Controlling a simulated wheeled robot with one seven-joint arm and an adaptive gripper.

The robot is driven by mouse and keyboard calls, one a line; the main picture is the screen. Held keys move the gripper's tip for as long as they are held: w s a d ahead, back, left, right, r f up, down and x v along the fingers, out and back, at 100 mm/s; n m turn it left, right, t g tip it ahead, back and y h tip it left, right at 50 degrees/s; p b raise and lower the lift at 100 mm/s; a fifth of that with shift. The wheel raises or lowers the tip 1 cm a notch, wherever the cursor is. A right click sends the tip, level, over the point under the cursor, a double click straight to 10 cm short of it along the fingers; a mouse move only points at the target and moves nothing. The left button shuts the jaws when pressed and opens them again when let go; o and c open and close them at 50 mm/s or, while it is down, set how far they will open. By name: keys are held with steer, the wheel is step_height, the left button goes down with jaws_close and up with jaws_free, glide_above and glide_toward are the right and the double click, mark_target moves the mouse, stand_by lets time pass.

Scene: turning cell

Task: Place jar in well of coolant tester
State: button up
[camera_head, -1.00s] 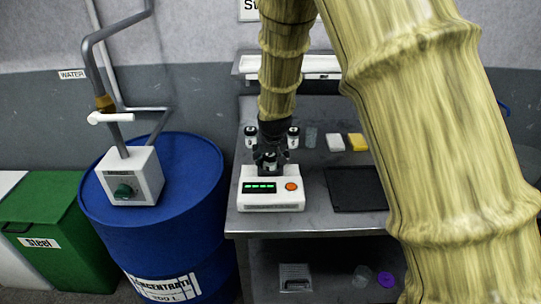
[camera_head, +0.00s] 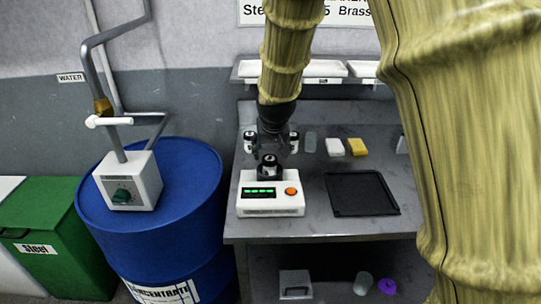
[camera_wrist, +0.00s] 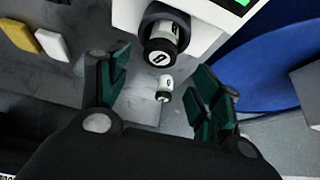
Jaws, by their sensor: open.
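The coolant tester (camera_head: 255,209) is a white box with a green display and an orange button, at the front left of the bench. A jar (camera_head: 267,161) with a black top and white label stands upright at its dark well; how deep it sits is hard to tell. The jar also shows near the top in the wrist view (camera_wrist: 159,48). My gripper (camera_wrist: 161,62) is open above and behind the tester. Its teal fingers are apart, with nothing held.
One small jar (camera_wrist: 164,89) appears lower between my fingers. A black tray (camera_head: 360,194) and white and yellow blocks (camera_head: 357,147) lie to the right. A blue drum (camera_head: 190,235) stands left.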

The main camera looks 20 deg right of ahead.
steer(key=shift+v, duration=2.1)
stand_by(0.6)
